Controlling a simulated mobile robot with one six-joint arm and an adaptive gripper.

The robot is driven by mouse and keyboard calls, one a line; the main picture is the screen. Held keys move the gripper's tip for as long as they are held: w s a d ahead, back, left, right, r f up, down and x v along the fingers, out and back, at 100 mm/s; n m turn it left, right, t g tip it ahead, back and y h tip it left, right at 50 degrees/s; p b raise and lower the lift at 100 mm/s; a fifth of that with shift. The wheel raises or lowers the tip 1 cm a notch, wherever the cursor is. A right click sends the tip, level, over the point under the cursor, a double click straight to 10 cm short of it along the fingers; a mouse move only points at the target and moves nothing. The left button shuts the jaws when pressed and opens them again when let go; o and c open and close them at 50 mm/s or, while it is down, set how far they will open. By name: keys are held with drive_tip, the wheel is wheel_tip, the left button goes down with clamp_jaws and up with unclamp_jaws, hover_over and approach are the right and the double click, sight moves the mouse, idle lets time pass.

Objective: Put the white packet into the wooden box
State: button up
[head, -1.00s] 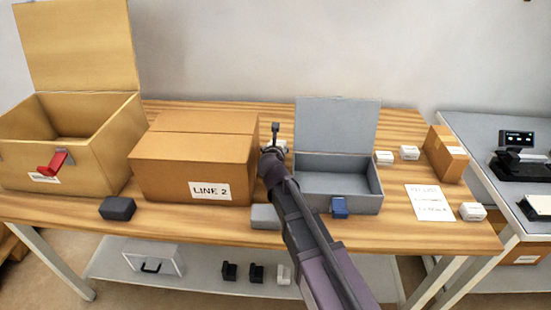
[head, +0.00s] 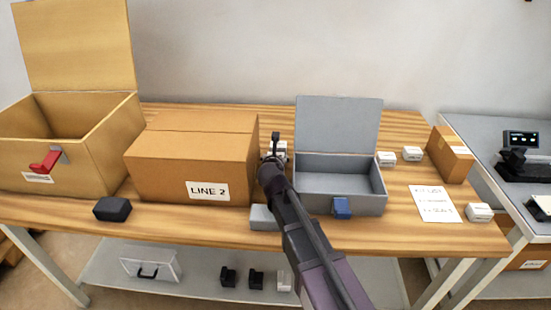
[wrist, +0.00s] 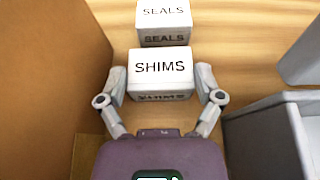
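The wooden box (head: 100,145) stands open at the far left in the head view, its lid raised and a red latch on its front. A white packet marked SHIMS (wrist: 160,70) is in the wrist view. A second white packet marked SEALS (wrist: 163,22) lies just beyond it. In the head view, white packets (head: 280,147) show partly behind my arm. My gripper (wrist: 160,82) is open, with one finger on each side of the SHIMS packet and small gaps showing. In the head view my arm hides most of my gripper.
A closed LINE 2 carton (head: 190,165) stands between the wooden box and my gripper. An open grey box (head: 345,205) is close on the right. A dark block (head: 112,209) and a grey block (head: 263,217) lie along the front edge. More white packets (head: 411,154) are at right.

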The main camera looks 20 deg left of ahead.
drive_tip(key=shift+o, duration=0.9)
drive_tip(key=shift+r, duration=0.2)
drive_tip(key=p+v, duration=0.5)
drive_tip(key=v, duration=0.7)
drive_tip(key=shift+f, duration=0.1)
